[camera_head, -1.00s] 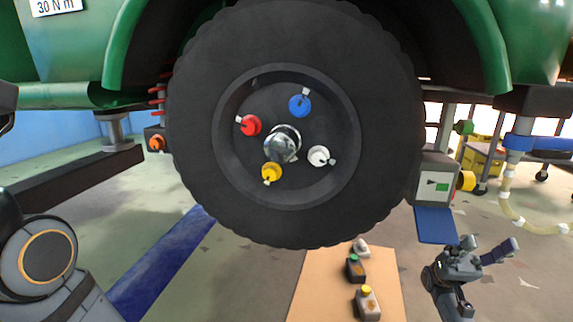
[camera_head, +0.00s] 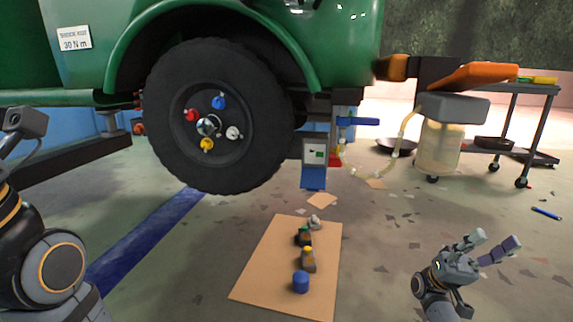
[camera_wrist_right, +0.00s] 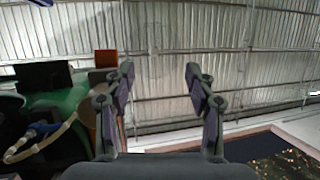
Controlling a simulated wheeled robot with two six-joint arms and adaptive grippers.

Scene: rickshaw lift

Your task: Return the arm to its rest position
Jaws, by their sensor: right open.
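My right gripper (camera_head: 486,247) is at the lower right in the head view, raised in free air, its fingers apart and empty. In the right wrist view its two fingers (camera_wrist_right: 163,90) stand wide apart with nothing between them, against the ceiling. My left arm (camera_head: 45,260) shows at the left edge of the head view; its gripper is not clearly seen there.
A green vehicle with a black wheel (camera_head: 180,150) stands at the left, with coloured nuts on its hub. A brown board (camera_head: 265,275) with several small items lies on the floor. A cart (camera_head: 510,88) stands at the back right. Floor around the right gripper looks clear.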

